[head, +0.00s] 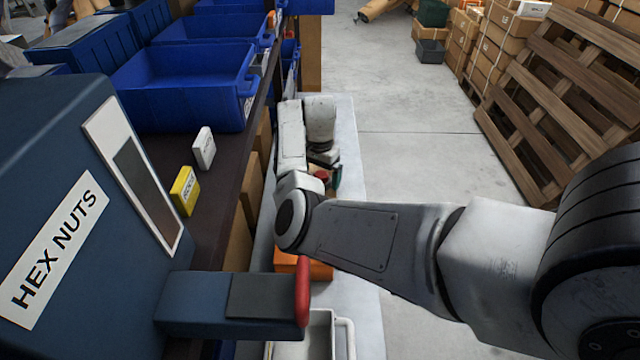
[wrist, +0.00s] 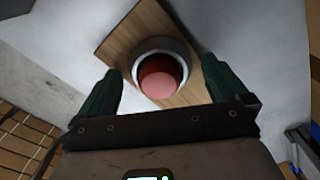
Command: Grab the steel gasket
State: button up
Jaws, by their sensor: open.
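In the wrist view a grey metallic ring (wrist: 143,54), which looks like the steel gasket, sits around a red round-topped peg (wrist: 158,78) on a wooden board (wrist: 118,42). My gripper (wrist: 161,70) is open, with one dark green finger on each side of the peg and ring. I see no contact between the fingers and the ring. In the head view my arm hides most of this spot. Only a bit of red (head: 322,175) and a green finger of my gripper (head: 336,178) show below the wrist, and I cannot make out the ring there.
The board lies on a pale bench (head: 345,115). An orange box (head: 318,270) and a white tray (head: 318,335) stand nearer. A dark shelf with blue bins (head: 185,95) and a hex nuts box (head: 60,240) borders the left. Pallets (head: 560,100) stand right, beyond open floor.

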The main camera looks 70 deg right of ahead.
jog(key=c, duration=1.1)
jog(key=shift+r, duration=0.1)
jog(key=shift+c, duration=0.2)
